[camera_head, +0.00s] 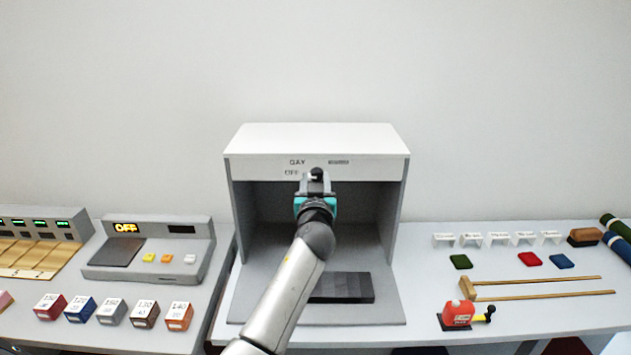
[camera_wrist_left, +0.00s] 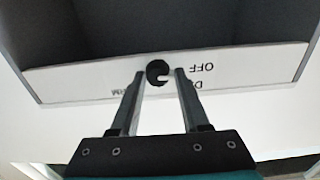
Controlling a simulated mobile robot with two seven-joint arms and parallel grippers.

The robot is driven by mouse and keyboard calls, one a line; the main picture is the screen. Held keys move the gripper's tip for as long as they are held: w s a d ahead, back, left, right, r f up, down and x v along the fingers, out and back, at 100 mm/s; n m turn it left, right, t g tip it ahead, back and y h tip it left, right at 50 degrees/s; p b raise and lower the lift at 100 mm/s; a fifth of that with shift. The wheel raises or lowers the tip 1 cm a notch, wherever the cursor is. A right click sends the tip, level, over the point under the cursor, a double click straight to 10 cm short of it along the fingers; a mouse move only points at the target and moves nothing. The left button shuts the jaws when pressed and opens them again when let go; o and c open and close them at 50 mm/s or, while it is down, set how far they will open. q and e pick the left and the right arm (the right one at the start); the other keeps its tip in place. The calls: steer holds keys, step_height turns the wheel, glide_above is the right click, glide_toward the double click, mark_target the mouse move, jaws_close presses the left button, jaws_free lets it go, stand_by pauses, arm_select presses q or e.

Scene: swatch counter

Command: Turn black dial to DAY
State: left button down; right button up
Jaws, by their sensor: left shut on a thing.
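The black dial (camera_head: 316,173) sits on the white front strip of the grey viewing booth. Printed labels DAY (camera_head: 297,162) and OFF (camera_head: 291,172) are left of it, and a third, blurred label (camera_head: 338,162) is to its right. My left gripper (camera_head: 315,185) is shut on the dial. In the left wrist view, which is upside down, the dial (camera_wrist_left: 157,72) is between the fingertips. A pale notch in it faces right, the side of OFF and DAY; I cannot tell which it points to. One finger partly hides DAY. My right gripper is out of view.
A striped dark block (camera_head: 342,287) lies on the booth floor. A grey console reading OFF (camera_head: 147,248) and several colored blocks (camera_head: 111,312) are at left. Swatches (camera_head: 529,259), a wooden fork-shaped tool (camera_head: 530,292) and a red device (camera_head: 457,313) are at right.

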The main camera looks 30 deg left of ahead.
arm_select(q)
steer(key=shift+m, duration=0.3)
steer(key=m, duration=0.4)
steer(key=shift+m, duration=0.4)
steer(key=m+p, duration=0.1)
steer(key=m, duration=0.5)
steer(key=shift+p, duration=0.3)
steer(key=shift+c, duration=1.9)
jaws_free()
steer(key=shift+d, duration=0.1)
steer(key=v, duration=1.5)
steer(key=shift+d, duration=0.15)
